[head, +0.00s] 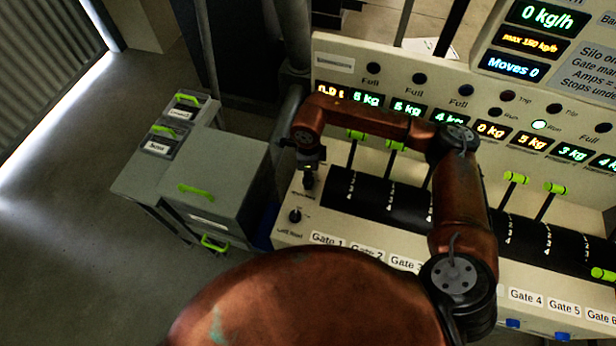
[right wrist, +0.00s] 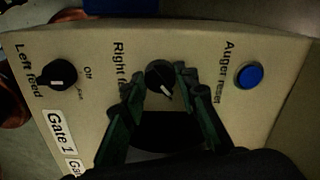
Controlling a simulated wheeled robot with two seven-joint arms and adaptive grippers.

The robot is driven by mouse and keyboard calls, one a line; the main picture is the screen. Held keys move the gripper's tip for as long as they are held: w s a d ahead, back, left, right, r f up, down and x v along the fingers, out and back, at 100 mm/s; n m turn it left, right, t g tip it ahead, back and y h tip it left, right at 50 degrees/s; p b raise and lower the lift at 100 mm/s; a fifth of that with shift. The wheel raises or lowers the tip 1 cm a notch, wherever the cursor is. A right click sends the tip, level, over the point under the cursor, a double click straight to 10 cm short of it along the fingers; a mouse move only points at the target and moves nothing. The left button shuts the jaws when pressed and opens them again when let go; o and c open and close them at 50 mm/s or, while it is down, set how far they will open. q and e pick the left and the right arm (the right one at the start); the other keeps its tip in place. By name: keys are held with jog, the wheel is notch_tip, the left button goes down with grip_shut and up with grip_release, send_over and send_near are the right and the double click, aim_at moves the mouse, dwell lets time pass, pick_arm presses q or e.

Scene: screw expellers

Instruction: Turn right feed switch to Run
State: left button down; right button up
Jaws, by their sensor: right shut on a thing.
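The right feed switch (right wrist: 158,74) is a round black knob with a white pointer mark, in the middle of the right wrist view. Its pointer aims down and slightly right in that picture. Its Off and Run marks are hidden behind the fingers. My right gripper (right wrist: 160,82) is shut on this knob, one dark green finger on each side. In the head view the same gripper (head: 308,184) points down at the left end of the panel and covers the knob. My left gripper is not in view.
The left feed knob (right wrist: 57,75) is on the left and a blue auger reset button (right wrist: 249,76) on the right. Grey drawer boxes (head: 215,178) stand at the left.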

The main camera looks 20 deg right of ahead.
jog(key=shift+m, duration=0.8)
jog(key=o, duration=1.1)
jog(key=shift+o, duration=0.2)
notch_tip(320, 180, up, 12)
jog(key=shift+f, duration=0.1)
